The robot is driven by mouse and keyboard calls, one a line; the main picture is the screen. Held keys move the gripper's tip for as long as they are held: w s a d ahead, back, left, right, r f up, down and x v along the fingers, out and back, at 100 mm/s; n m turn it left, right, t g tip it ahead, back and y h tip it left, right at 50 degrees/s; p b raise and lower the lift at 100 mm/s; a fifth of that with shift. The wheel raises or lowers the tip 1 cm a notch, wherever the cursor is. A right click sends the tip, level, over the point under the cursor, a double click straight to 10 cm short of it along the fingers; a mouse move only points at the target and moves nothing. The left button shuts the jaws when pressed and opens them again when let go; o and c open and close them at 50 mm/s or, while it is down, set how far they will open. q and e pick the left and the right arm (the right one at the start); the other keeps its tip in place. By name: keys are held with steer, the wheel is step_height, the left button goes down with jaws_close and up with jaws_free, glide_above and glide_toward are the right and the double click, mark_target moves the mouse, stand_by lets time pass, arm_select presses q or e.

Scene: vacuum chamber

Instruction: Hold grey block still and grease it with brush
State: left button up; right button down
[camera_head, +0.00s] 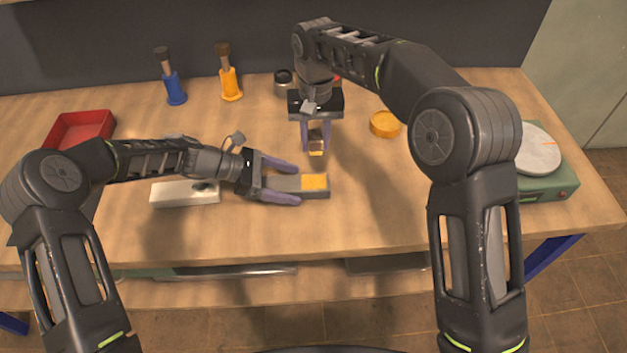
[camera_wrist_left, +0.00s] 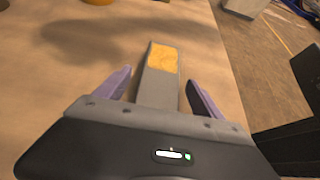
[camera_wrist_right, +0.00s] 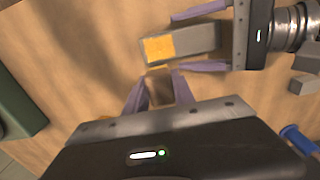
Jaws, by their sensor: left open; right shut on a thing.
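The grey block (camera_head: 288,184) lies on the table with an orange-yellow patch on top of its right end. My left gripper (camera_head: 290,184) is open, with its purple fingers on either side of the block. In the left wrist view the block (camera_wrist_left: 157,88) sits between the fingers, with gaps to both. My right gripper (camera_head: 318,142) is shut on the brush (camera_head: 317,146), pointing down behind the patched end. In the right wrist view the brush (camera_wrist_right: 160,92) has its yellowish tip close to the patch; I cannot tell if they touch.
A pale block (camera_head: 172,194) lies left of my left gripper. A red tray (camera_head: 68,128), blue bottle (camera_head: 175,90), yellow bottle (camera_head: 230,85) and dark round container (camera_head: 284,83) stand behind. An orange round dish (camera_head: 385,124) and green scale (camera_head: 548,187) are right. The table's front is clear.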

arm_select(q)
steer(key=v, duration=1.1)
steer(key=shift+a, duration=0.15)
